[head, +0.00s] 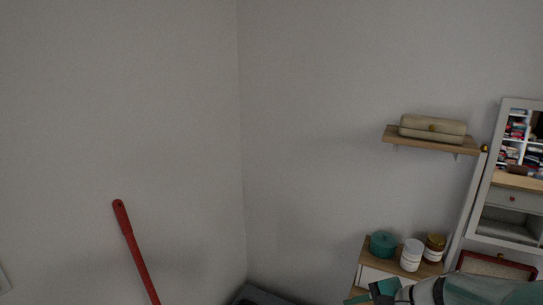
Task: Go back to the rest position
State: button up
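My gripper (366,295) shows at the bottom edge of the head view, right of centre, with teal and dark parts. My pale arm reaches in from the lower right corner behind it. The gripper is partly cut off by the frame edge, and I cannot tell whether its fingers are apart. No held thing is visible. It appears in front of a small wooden-topped cabinet (369,273).
On the cabinet stand a teal pot (383,245), a white jar (411,256) and a brown-lidded jar (434,248). A wall shelf (430,141) holds a beige case (432,129). A framed mirror (486,208) is at right. A red handle (136,251) leans at left.

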jog(key=s+a+r+n+h, duration=0.3)
jog(key=s+r+n+h, duration=0.4)
jog(key=s+n, duration=0.4)
jog(key=shift+s+a+r+n+h, duration=0.15)
jog(key=shift+a+r+n+h, duration=0.2)
jog(key=shift+n, duration=0.85)
